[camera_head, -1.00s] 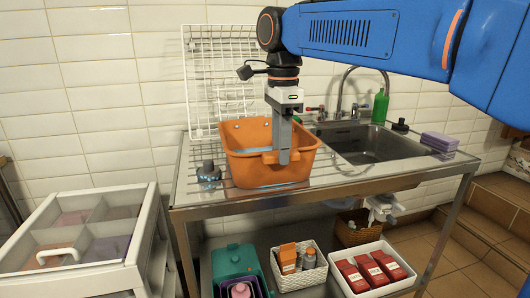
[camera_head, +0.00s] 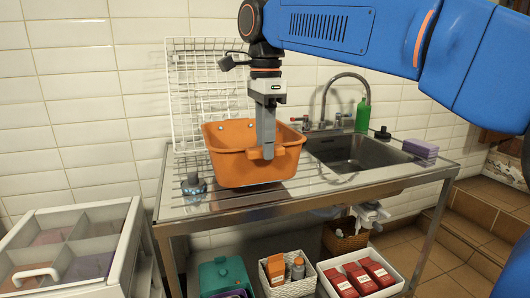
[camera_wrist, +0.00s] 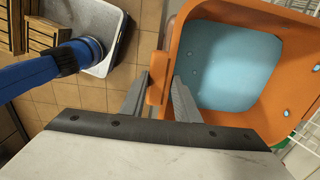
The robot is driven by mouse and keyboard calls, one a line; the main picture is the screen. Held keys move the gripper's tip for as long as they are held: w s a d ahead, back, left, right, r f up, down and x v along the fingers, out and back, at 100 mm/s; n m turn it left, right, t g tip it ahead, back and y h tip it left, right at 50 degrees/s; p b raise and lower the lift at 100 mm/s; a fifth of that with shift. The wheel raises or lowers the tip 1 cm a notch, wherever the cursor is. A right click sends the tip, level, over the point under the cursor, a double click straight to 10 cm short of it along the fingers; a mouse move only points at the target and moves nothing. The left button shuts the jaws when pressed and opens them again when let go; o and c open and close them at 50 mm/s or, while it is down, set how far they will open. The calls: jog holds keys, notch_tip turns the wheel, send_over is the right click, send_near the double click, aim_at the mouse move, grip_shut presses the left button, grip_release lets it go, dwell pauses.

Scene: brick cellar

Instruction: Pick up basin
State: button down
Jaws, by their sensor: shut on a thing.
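The orange basin (camera_head: 235,168) hangs a little above the left drainboard of the metal sink table (camera_head: 225,204), tilted slightly. My gripper (camera_head: 266,152) is shut on the lug at its near rim. In the wrist view my gripper (camera_wrist: 160,98) has its two fingers on either side of the orange lug, and the basin (camera_wrist: 184,30) shows its pale blue inner bottom. The underside of the basin is hidden.
The sink bowl (camera_head: 350,150), tap (camera_head: 345,78), green bottle (camera_head: 363,117) and purple sponges (camera_head: 420,148) are to the right. Boxes (camera_head: 365,275) fill the lower shelf.

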jog(key=shift+r, duration=2.9)
jog(key=shift+s, duration=0.1)
